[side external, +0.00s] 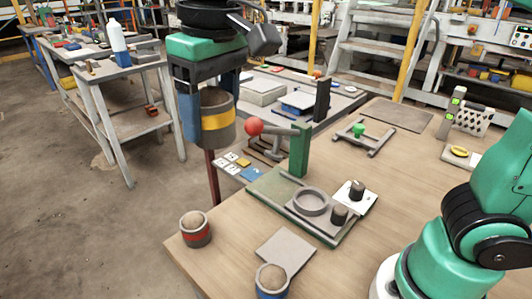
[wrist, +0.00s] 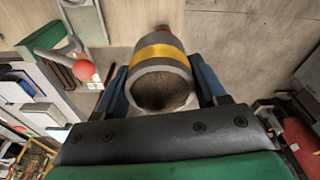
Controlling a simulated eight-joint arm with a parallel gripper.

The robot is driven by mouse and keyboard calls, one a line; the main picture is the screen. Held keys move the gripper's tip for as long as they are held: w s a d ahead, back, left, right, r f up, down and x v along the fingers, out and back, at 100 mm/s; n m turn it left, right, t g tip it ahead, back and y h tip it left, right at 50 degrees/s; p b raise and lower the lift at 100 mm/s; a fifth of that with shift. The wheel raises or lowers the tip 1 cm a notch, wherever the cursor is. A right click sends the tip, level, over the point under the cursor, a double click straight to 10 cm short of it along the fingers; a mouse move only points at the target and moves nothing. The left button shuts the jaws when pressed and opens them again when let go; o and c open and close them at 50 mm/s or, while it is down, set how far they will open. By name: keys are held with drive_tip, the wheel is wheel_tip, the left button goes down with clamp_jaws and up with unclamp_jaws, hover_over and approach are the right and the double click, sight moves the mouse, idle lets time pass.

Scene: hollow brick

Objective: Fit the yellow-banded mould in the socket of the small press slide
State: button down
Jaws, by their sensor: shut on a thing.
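The yellow-banded mould (side external: 217,130) is a grey cup with a yellow band and brownish contents at its top. My gripper (side external: 211,112) is shut on it, a blue finger on either side. It hangs well above the table's left edge, roughly upright. In the wrist view the mould (wrist: 161,82) sits between the fingers of my gripper (wrist: 164,85). The small press (side external: 299,150) has a green post and a lever with a red ball (side external: 254,127). Its slide carries a round grey ring socket (side external: 322,207), which looks empty, to the right of and below the mould.
Two dark knobbed pieces (side external: 339,214) stand close to the ring. A red-banded mould (side external: 195,237) stands at the table's left corner. A blue-banded mould (side external: 270,292) stands at the front near a flat grey plate (side external: 286,249). The wooden table (side external: 235,225) is bare between them.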

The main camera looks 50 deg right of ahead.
drive_tip(key=s+d+m, duration=0.3)
drive_tip(key=d+m, duration=0.4)
drive_tip(key=d, duration=1.2)
drive_tip(key=shift+n+h, duration=0.3)
drive_tip(key=shift+h, duration=0.1)
drive_tip(key=shift+s+a+f, duration=0.1)
drive_tip(key=shift+f, duration=4.75)
drive_tip(key=shift+a+f, duration=0.1)
drive_tip(key=shift+f, duration=4.75)
drive_tip(key=shift+f, duration=1.35)
unclamp_jaws()
drive_tip(key=shift+a, duration=0.1)
drive_tip(key=shift+s+r, duration=0.15)
drive_tip(key=shift+r, duration=1.25)
drive_tip(key=shift+s+r, duration=0.15)
drive_tip(key=shift+r, duration=1.25)
